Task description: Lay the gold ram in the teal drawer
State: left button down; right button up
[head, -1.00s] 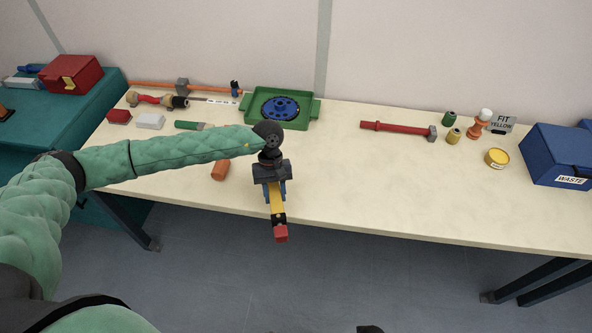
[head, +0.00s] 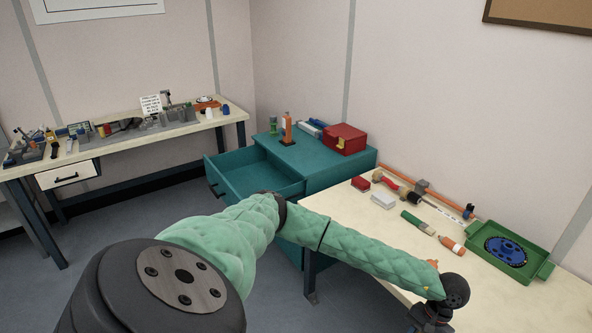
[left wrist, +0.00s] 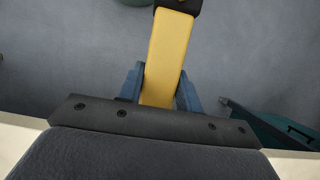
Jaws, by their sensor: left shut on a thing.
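The gold ram (left wrist: 167,55) is a yellow bar with a dark end at the top of the left wrist view. My left gripper (left wrist: 160,92) is shut on it, with a blue finger on each side. The teal drawer (head: 252,178) is pulled open from the teal cabinet (head: 345,165), left of the workbench. The part of its inside that shows looks empty. A teal piece with a dark handle (left wrist: 300,131) shows at the right of the left wrist view. My right gripper is not in view.
On the cabinet top stand a red box (head: 345,139) and an orange tool (head: 287,130). The workbench (head: 345,203) holds several tools and a green tray (head: 541,269). A second bench (head: 130,138) stands at the back left. Open floor lies before the drawer.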

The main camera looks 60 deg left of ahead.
aim_at(247, 187)
jog(key=k+j+u, duration=0.1)
jog(key=u, duration=1)
jog(key=i+j, duration=0.25)
jog(key=j, duration=0.2)
jog(key=i+j+u, duration=0.1)
jog(key=i+j, duration=0.2)
jog(key=j, duration=0.2)
jog(key=i+j, duration=0.25)
jog(key=j, duration=0.2)
